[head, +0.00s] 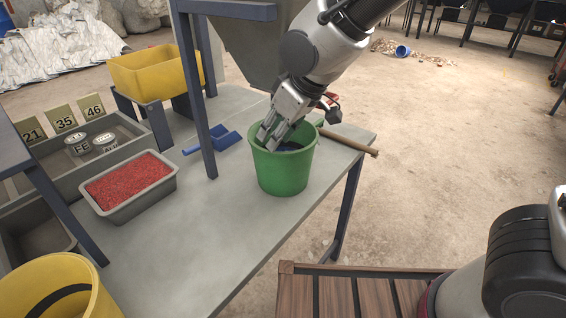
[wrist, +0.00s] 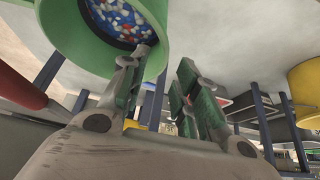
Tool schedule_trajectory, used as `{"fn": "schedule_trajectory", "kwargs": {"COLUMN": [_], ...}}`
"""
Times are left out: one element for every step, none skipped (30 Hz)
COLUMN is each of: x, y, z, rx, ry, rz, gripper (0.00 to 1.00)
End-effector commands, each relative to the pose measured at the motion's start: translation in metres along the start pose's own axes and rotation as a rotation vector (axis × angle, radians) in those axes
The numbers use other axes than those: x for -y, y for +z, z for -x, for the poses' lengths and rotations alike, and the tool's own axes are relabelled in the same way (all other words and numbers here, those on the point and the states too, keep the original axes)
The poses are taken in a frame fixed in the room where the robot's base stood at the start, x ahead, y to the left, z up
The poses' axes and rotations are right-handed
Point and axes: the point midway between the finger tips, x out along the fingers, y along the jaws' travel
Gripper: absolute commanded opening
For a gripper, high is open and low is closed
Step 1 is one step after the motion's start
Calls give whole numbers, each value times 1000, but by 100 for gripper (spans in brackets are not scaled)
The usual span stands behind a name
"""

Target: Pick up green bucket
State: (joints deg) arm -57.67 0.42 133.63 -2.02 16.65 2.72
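The green bucket (head: 284,172) stands upright on the grey table near its right edge. In the wrist view the bucket (wrist: 164,32) is at the upper left, with blue, white and red bits (wrist: 120,18) inside. My gripper (head: 268,140) points down at the left part of the bucket's rim. In the wrist view my gripper (wrist: 164,62) is open, with a clear gap between its fingers. One finger overlaps the bucket's mouth and the other is outside it, so the rim seems to lie between them. Whether either finger touches the wall cannot be told.
A dark blue post (head: 198,110) rises left of the bucket, beside a blue scoop (head: 217,139). A wooden handle (head: 350,143) juts over the table's right edge. A tray of red granules (head: 128,187) and a yellow bucket (head: 60,288) are left. The table front is clear.

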Motion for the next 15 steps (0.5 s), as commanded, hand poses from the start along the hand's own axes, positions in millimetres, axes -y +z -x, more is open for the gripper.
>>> {"fn": "schedule_trajectory", "kwargs": {"x": [0,0,0,0,0,0,-1,-1,-1,-1,-1,-1,-1,-1,-2], "y": [-2,-2,-2,-2,-2,-2,-3,-3,-3,-4,-4,-5,-6,-6,-6], "z": [-4,-7,-12,-16,-19,-25,-28,-32,-38,-42,-48,-54,-59,-63,-68], "rx": [-8,-9,-9,-9,-8,-7,-8,-8,-6,-7,-6,-5,-6,-6,-6], "ry": [0,0,0,0,0,0,0,0,0,0,0,0,0,0,0], "rz": [-2,-3,-4,-4,-4,-4,-5,-5,-5,-5,-5,-5,-5,-5,-5], "gripper": [31,31,31,31,31,31,31,31,31,31,31,31,31,31,31]}}
